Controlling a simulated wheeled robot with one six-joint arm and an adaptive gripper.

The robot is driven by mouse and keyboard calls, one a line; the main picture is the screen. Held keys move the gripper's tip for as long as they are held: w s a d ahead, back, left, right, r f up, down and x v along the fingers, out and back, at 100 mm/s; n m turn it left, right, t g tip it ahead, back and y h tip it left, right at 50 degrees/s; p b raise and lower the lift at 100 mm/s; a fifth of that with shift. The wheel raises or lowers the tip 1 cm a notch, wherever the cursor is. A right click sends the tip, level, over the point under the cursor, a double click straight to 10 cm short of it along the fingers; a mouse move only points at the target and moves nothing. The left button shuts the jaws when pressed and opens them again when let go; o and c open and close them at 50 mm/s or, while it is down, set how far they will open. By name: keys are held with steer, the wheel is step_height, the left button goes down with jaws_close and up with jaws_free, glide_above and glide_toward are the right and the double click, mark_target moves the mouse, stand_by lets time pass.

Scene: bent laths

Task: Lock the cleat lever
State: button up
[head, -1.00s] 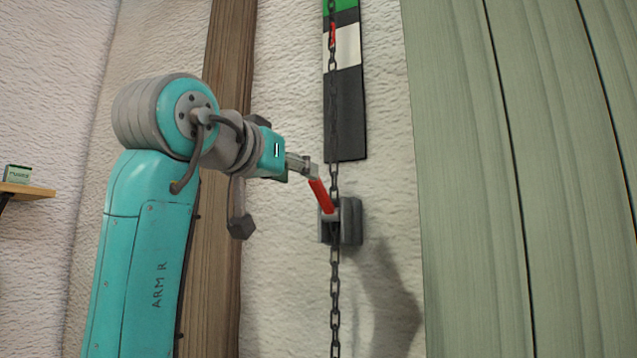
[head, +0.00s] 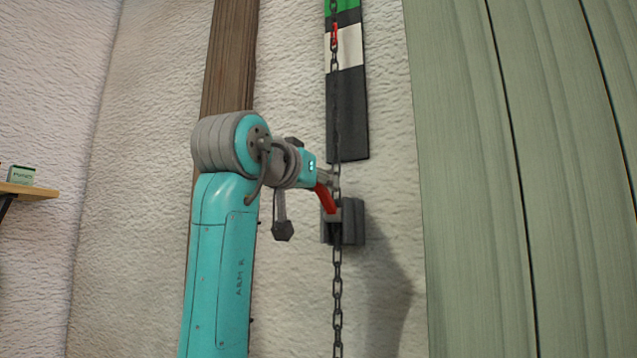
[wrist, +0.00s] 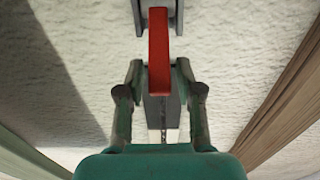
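The red cleat lever (head: 326,197) slants up and left from the dark grey cleat (head: 352,222) on the wall. In the wrist view the lever (wrist: 159,50) runs from the cleat (wrist: 178,15) down between the fingers. My gripper (head: 324,178) is at the lever's upper end; in the wrist view its two fingertips (wrist: 160,70) stand either side of the lever, with a narrow gap on each side. The gripper looks open. A dark chain (head: 337,290) hangs down past the cleat. How deep the lever sits between the fingers is hard to tell.
A striped green, black and white board (head: 347,110) hangs on the wall above the cleat, behind the chain. A wooden post (head: 232,60) stands to the left, and a green panelled surface (head: 500,180) to the right. A small shelf (head: 25,190) holds a box at far left.

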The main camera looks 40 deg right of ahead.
jaws_close()
